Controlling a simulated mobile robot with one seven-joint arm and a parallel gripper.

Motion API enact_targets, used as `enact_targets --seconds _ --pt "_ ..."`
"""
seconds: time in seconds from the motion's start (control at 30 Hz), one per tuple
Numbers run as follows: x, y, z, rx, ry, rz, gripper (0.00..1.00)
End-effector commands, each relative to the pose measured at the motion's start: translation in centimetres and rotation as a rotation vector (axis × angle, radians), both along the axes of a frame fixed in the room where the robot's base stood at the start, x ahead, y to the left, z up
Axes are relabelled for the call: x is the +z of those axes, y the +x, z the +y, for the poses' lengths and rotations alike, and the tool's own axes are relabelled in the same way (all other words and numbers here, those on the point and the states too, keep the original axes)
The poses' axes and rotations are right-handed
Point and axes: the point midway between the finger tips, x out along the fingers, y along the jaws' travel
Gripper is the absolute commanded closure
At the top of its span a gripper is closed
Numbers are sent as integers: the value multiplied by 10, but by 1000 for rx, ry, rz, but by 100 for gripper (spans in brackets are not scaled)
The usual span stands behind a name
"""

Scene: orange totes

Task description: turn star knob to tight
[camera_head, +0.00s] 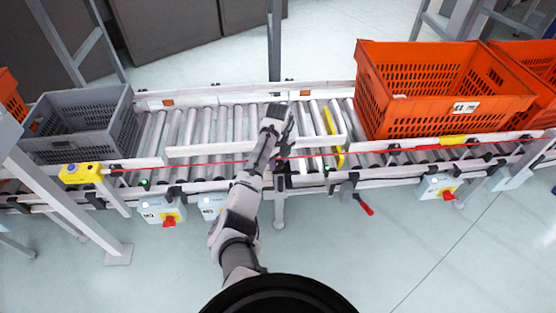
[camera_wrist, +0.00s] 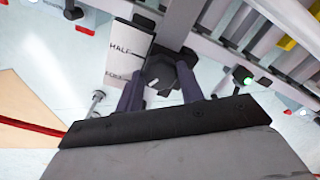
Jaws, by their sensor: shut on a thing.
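The star knob (camera_wrist: 163,72) is dark and sits in front of the conveyor rail in the wrist view, with a small pale mark on its face. A white label plate (camera_wrist: 125,50) beside it reads "HALF", with another word lower down that I cannot fully read. My gripper (camera_wrist: 160,80) has one finger on each side of the knob and is shut on it. In the head view my gripper (camera_head: 277,122) reaches the conveyor's middle, and the knob cannot be made out there.
The roller conveyor (camera_head: 210,125) crosses the view. A grey crate (camera_head: 80,125) stands at its left and an orange tote (camera_head: 430,90) at its right. A red cord (camera_head: 400,149) runs along the near side. A red-handled lever (camera_head: 363,205) hangs below the rail.

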Motion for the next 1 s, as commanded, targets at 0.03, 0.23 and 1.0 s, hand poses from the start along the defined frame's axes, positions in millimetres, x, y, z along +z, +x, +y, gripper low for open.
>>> enact_targets --seconds 0.03,0.23,1.0 --pt "0 -1 0 -17 -2 2 85" --pt "0 -1 -1 -62 -2 2 85" --pt "0 0 0 -71 -1 1 41"
